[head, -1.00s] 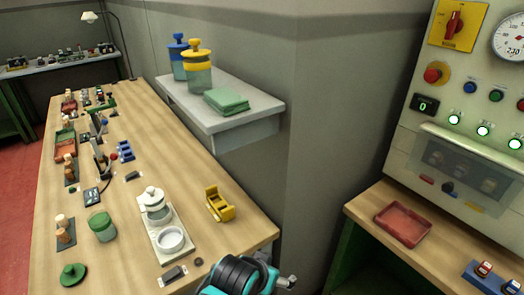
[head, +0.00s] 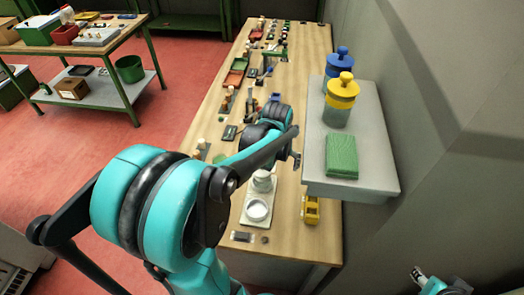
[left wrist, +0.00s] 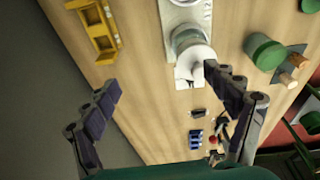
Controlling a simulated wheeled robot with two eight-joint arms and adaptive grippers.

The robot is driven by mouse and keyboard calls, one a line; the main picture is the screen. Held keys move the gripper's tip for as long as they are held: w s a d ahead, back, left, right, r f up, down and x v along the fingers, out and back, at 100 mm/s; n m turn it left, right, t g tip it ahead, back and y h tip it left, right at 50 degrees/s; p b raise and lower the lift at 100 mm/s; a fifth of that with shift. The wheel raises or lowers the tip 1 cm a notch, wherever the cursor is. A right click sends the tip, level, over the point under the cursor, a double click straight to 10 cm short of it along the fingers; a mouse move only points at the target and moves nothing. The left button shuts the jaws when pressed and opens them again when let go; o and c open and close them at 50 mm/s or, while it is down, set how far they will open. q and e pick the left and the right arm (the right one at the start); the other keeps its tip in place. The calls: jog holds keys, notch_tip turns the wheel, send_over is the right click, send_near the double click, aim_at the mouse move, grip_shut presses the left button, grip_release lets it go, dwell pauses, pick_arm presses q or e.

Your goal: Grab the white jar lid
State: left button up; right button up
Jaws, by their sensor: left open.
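The white lidded jar (head: 262,183) stands on a pale tray (head: 249,217) on the long wooden bench, behind a round white dish (head: 257,210). Its white lid (head: 263,174) is partly hidden by my left arm in the head view. In the left wrist view the lid (left wrist: 196,58) shows in the upper middle, near the right-hand finger. My left gripper (left wrist: 160,84) is open and empty over the bench; in the head view it (head: 296,160) is small and dark, near the jar. A teal end of my right arm (head: 438,285) shows at the lower right; its jaws are unclear.
A yellow holder (head: 311,208) stands right of the tray. A grey shelf (head: 375,165) with a yellow-lidded jar (head: 340,98), a blue-lidded jar (head: 338,63) and a green pad (head: 341,156) juts out on the right. A green jar (left wrist: 263,50) shows right of the lid.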

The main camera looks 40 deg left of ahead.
pick_arm(q)
jog(key=a+p, duration=0.1)
jog(key=a, duration=0.1)
jog(key=w+a+n+g+p, duration=0.1)
jog(key=a+p, duration=0.1)
jog(key=a+r+n+p, duration=0.1)
jog(key=a+p, duration=0.1)
jog(key=shift+w+a+g+h, duration=0.2)
jog(key=shift+w+g+h, duration=0.1)
jog(key=shift+w+g, duration=0.1)
jog(key=shift+s+a+f+n+p, duration=0.1)
jog(key=shift+a+f+n+p, duration=0.1)
jog(key=shift+n+p, duration=0.1)
jog(key=f, duration=0.5)
jog(key=f+b, duration=0.1)
jog(key=f, duration=0.1)
jog(key=shift+s+a+f, duration=0.2)
jog(key=shift+a+f, duration=0.05)
jog(key=shift+f, duration=0.1)
pick_arm(e)
notch_tip(320, 180, up, 7)
pick_arm(q)
jog(key=c, duration=0.9)
jog(key=shift+s+d, duration=0.15)
jog(key=c, duration=0.5)
pick_arm(e)
jog(key=shift+s+d, duration=0.1)
jog(key=shift+d, duration=0.05)
pick_arm(q)
jog(key=shift+o, duration=0.2)
